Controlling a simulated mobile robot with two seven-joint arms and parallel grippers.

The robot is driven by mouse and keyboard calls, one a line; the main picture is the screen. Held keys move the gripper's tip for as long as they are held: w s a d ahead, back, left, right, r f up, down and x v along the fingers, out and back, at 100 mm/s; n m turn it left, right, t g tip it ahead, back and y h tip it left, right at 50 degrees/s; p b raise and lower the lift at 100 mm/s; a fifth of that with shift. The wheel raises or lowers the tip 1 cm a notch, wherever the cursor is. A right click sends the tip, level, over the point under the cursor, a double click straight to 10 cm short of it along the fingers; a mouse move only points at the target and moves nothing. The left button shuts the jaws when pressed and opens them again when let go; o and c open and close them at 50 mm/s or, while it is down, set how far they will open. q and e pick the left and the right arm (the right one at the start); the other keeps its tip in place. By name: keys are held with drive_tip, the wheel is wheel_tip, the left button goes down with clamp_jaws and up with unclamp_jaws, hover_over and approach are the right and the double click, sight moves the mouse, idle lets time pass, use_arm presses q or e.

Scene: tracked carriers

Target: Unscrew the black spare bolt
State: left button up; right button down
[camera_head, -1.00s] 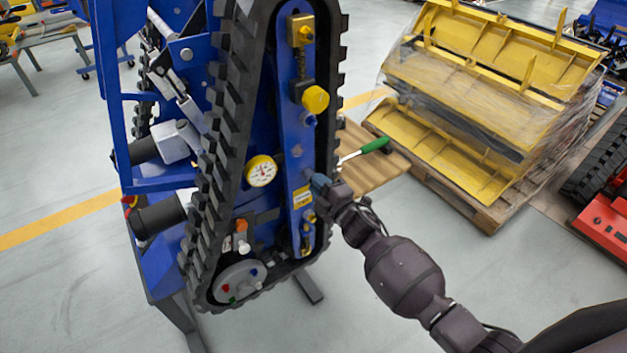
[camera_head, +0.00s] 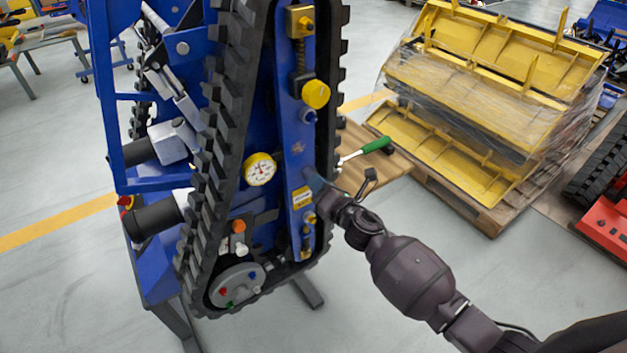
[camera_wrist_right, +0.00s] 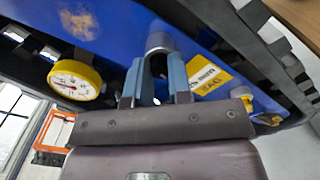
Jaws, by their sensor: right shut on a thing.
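The blue track frame (camera_head: 297,150) stands upright inside a black rubber track (camera_head: 225,130). My right gripper (camera_head: 319,186) is at the frame's lower right, beside a yellow label. In the right wrist view my gripper (camera_wrist_right: 157,80) has its two blue-grey fingers on either side of a round bolt, which I take to be the black spare bolt (camera_wrist_right: 159,43). Its end looks grey in this light and meets the blue frame. The fingers are shut on it. In the head view the bolt is hidden by the gripper. My left gripper is not in view.
A white-faced gauge (camera_head: 260,169) with a yellow rim sits left of the gripper. A yellow knob (camera_head: 316,94) and another bolt (camera_head: 308,116) are higher on the frame. A green-handled tool (camera_head: 376,145) lies behind. Wrapped yellow parts (camera_head: 480,100) stand on a pallet at right.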

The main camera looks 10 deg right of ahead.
drive_tip(key=n, duration=0.4)
drive_tip(key=shift+n, duration=0.4)
drive_tip(key=n+p, duration=0.1)
drive_tip(key=n, duration=0.8)
drive_tip(key=shift+r+n+p, duration=0.1)
drive_tip(key=shift+n+p, duration=0.2)
drive_tip(key=c, duration=1.2)
unclamp_jaws()
